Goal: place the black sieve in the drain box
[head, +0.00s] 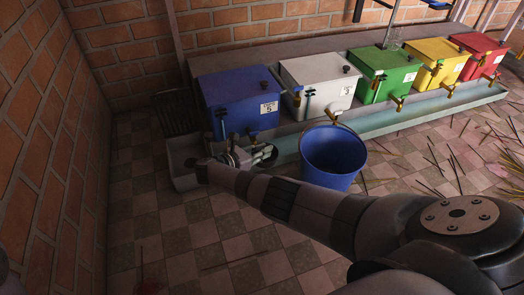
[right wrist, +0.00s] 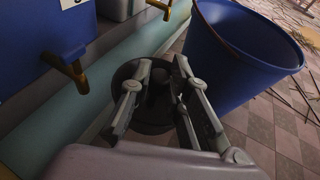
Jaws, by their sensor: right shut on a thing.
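My right gripper (head: 262,154) is low at the left end of the trough, beside the blue bucket. In the right wrist view its two fingers (right wrist: 161,88) close on a dark, round, cup-like thing, which I take to be the black sieve (right wrist: 158,107). The fingers hide part of it, and in the head view I cannot make it out clearly. The grey drain box (head: 182,182) sits on the floor at the trough's left end, left of the gripper and partly behind my wrist. My left gripper is out of view.
A blue bucket (head: 333,155) stands just right of the gripper. Blue (head: 238,98), white (head: 318,85), green (head: 383,72), yellow (head: 437,62) and red (head: 480,53) tanks with taps line the trough (head: 400,122). A dark rack (head: 175,112) leans behind. The tiled floor in front is mostly clear.

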